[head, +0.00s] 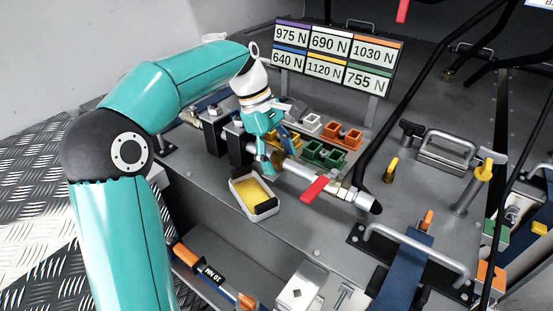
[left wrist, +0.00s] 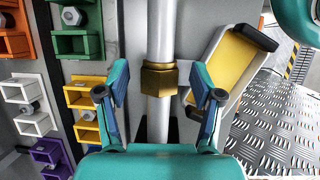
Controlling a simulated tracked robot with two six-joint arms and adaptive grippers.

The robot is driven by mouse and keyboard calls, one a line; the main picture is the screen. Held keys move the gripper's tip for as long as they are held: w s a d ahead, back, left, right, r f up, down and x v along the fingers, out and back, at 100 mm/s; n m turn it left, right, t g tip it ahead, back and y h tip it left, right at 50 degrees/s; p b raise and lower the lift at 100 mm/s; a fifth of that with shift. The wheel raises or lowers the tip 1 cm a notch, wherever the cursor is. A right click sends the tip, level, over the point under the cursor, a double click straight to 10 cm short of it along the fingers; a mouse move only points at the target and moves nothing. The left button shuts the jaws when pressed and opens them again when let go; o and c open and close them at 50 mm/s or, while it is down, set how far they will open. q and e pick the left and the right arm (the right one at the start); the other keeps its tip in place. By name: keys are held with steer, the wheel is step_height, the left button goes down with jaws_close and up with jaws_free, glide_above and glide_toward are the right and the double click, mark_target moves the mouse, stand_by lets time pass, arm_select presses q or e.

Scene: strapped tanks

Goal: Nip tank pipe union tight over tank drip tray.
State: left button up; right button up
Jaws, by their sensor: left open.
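The brass pipe union (left wrist: 159,79) sits on a pale metal pipe (left wrist: 161,28) in the left wrist view. My left gripper (left wrist: 160,91) is open, with one finger on each side of the union and visible gaps between. In the head view my left gripper (head: 266,158) is over the pipe (head: 299,172) and hides the union. The drip tray (head: 236,196), pale-walled with a yellow inside and a dark end, lies just in front of the pipe. It also shows right of the union in the left wrist view (left wrist: 208,58). My right gripper is not in view.
Coloured holders, such as the green one (head: 322,154) and the orange one (head: 349,138), stand behind the pipe. A sign with force values (head: 330,58) rises behind them. A red lever (head: 315,189) and a black hose (head: 368,160) are at the pipe's right.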

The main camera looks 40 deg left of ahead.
mark_target(231, 129)
arm_select(q)
steer(key=shift+s+r, duration=0.15)
steer(key=shift+r, duration=3.1)
steer(key=o, duration=0.6)
steer(key=shift+c, duration=0.2)
steer(key=shift+r, duration=0.1)
steer(key=shift+a+r, duration=0.15)
steer(key=shift+r, duration=0.05)
steer(key=s+a, duration=0.1)
steer(key=a, duration=0.2)
steer(key=s+a, duration=0.1)
steer(key=a, duration=0.3)
steer(key=s+a, duration=0.1)
steer(key=a, duration=0.3)
steer(key=shift+s+r, duration=0.15)
steer(key=shift+s, duration=0.05)
steer(key=shift+s+a, duration=0.1)
steer(key=shift+a, duration=0.15)
